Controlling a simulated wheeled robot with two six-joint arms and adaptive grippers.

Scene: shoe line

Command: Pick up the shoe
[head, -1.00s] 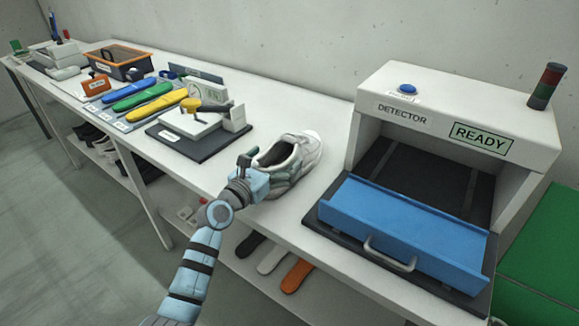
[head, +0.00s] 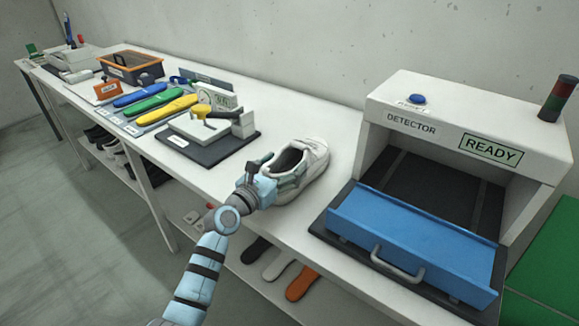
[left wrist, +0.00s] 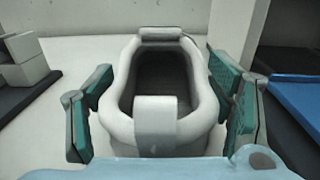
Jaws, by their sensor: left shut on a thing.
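The shoe (head: 313,164) is a white-grey sneaker at the front edge of the white table, left of the detector. It is upright, its opening facing up. My left gripper (head: 278,180) is shut on the shoe at its near end, with a teal finger along the near side. In the left wrist view the shoe (left wrist: 155,122) lies between the two teal fingers, with its dark opening facing the camera. The shoe looks to be at table level; I cannot tell whether its sole touches the table. My right gripper is not in view.
The detector (head: 410,122), reading READY, stands to the right with a blue tray (head: 410,240) at its mouth. A dark-based fixture (head: 205,150) with a yellow part stands to the left. Coloured insoles (head: 150,102) lie beyond it. Bare table (head: 325,115) lies behind the shoe.

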